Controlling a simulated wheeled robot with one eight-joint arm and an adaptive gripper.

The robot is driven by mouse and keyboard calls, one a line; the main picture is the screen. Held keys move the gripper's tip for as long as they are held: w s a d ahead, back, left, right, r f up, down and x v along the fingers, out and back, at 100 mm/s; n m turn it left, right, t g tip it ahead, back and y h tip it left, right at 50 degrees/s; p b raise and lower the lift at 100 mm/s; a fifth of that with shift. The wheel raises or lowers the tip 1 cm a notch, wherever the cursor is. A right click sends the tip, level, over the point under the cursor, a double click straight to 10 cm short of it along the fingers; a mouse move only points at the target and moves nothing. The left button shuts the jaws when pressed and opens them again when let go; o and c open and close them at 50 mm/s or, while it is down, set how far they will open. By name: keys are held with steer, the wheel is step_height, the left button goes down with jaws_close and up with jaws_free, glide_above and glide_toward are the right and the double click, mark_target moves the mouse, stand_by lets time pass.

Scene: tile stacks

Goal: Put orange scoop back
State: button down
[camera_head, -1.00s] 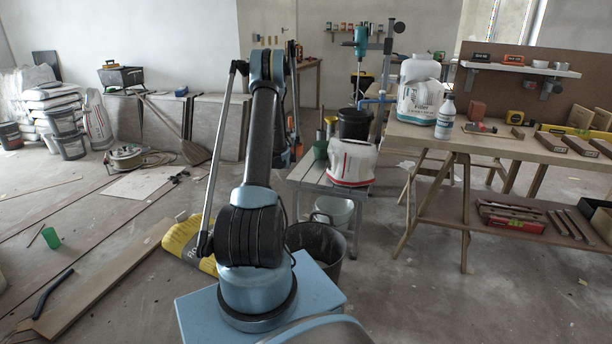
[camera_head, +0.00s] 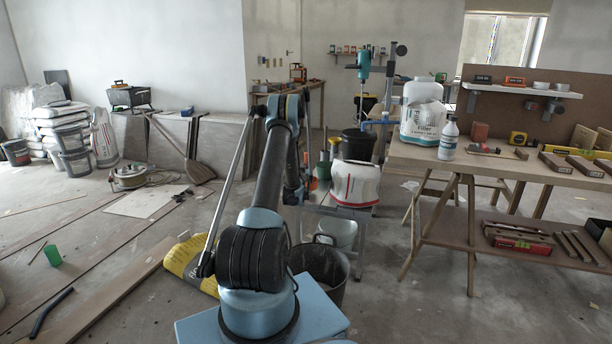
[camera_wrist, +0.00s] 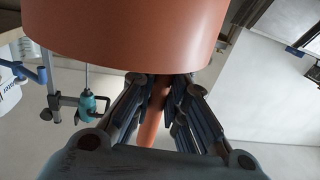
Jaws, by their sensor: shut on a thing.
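In the wrist view the orange scoop (camera_wrist: 130,30) fills the top of the picture, close to the camera. Its narrow handle (camera_wrist: 152,115) runs down between the fingers of my gripper (camera_wrist: 160,80), which are shut on it. The scoop is held up, clear of any surface I can see. Its opening and contents are not visible. In the head view my arm rises in the middle and hides most of the gripper. A small orange patch (camera_head: 311,183) shows just right of the arm; I cannot tell whether it is the scoop.
A teal mixer on a stand (camera_head: 364,65) is behind. Open floor lies at left.

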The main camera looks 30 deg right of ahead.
steer(key=shift+f, duration=1.4)
steer(key=shift+f, duration=0.1)
steer(key=c, duration=1.6)
jaws_free()
